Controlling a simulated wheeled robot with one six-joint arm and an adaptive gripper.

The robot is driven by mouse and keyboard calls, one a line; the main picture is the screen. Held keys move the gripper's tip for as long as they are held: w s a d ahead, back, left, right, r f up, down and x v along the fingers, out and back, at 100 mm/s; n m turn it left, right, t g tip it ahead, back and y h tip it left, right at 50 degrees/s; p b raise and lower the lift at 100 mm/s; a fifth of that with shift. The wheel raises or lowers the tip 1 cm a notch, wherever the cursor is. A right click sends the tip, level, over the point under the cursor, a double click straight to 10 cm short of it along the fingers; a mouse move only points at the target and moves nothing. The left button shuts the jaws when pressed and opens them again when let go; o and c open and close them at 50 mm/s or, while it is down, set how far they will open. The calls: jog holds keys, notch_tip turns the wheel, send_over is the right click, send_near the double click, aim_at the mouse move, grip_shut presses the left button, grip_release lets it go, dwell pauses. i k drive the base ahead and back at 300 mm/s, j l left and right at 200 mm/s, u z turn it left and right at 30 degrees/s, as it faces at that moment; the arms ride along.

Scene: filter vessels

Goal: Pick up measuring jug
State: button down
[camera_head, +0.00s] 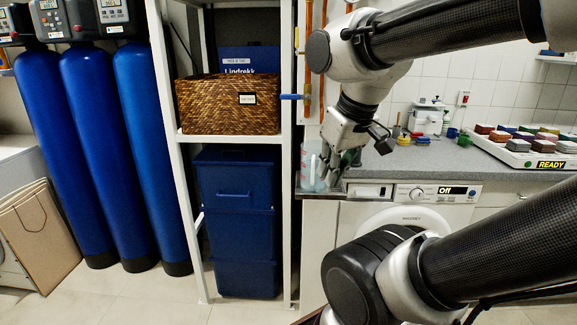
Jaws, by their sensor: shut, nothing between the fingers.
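A clear see-through vessel with faint reddish markings, which looks like the measuring jug (309,168), stands upright at the left end of the grey counter (420,160). My gripper (336,176) points down just right of the jug, close to it, and partly overlaps its right side in the picture. The fingers are shut with nothing between them. I cannot tell whether they touch the jug. The jug's right side and any handle are hard to make out behind the fingers.
A white shelf frame (287,220) with a wicker basket (215,105) and blue bins (237,200) stands left of the counter. Several small cups and a white appliance (426,118) stand behind. A tray of coloured blocks (535,155) is at right. A washing machine (412,214) is below.

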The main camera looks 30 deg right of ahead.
aim_at(310, 150)
jog(key=l+z, duration=0.15)
jog(key=z, duration=0.2)
jog(key=i+l+z, duration=0.1)
jog(key=z, duration=0.25)
jog(key=i+l+z, duration=0.1)
jog(key=z, duration=0.3)
jog(key=i, duration=0.05)
